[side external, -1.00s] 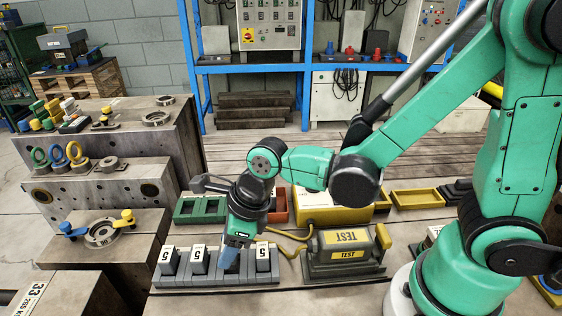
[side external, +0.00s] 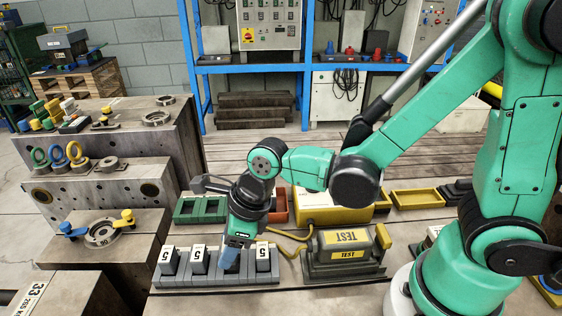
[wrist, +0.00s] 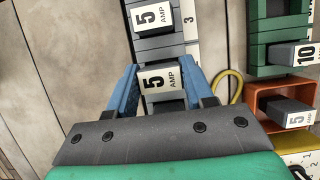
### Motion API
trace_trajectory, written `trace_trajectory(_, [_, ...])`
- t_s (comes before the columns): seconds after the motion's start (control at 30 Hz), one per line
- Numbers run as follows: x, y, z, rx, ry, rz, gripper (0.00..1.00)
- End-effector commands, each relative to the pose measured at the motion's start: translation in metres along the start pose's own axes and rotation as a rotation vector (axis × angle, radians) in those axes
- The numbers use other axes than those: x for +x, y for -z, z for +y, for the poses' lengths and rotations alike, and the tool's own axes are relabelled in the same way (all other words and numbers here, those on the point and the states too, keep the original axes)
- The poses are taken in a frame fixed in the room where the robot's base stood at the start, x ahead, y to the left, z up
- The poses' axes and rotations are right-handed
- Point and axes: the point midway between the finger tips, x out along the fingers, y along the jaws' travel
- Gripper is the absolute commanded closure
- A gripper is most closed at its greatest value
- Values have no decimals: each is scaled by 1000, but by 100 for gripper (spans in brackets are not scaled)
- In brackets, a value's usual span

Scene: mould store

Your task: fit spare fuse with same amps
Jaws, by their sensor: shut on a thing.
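A dark fuse block (side external: 215,281) lies along the front of the bench, with grey fuses labelled 5 standing in it: two on the left (side external: 169,263) (side external: 199,262) and one on the right (side external: 263,258). My gripper (side external: 230,260) points down at the block between them. In the wrist view its blue fingers are shut on a fuse marked 5 AMP (wrist: 163,81), in line with the block. Another 5 AMP fuse (wrist: 153,18) stands just beyond, beside a 3 on the block. Whether the held fuse is fully seated is hidden.
An orange tray (wrist: 265,92) holds another 5 AMP fuse (wrist: 290,114). A green holder (wrist: 272,24) has a fuse marked 10 (wrist: 300,53). A grey TEST unit (side external: 345,258) stands close right of the block, with a yellow cable between.

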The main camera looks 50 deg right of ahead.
Motion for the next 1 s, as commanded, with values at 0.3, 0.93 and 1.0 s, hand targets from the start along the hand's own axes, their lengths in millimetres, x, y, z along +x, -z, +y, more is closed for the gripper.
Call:
trace_trajectory(0.3, [5, 2, 0, 0, 0, 0, 100])
trace_trajectory(0.93, [10, 4, 0, 0, 0, 0, 100])
trace_trajectory(1.0, [10, 4, 0, 0, 0, 0, 100])
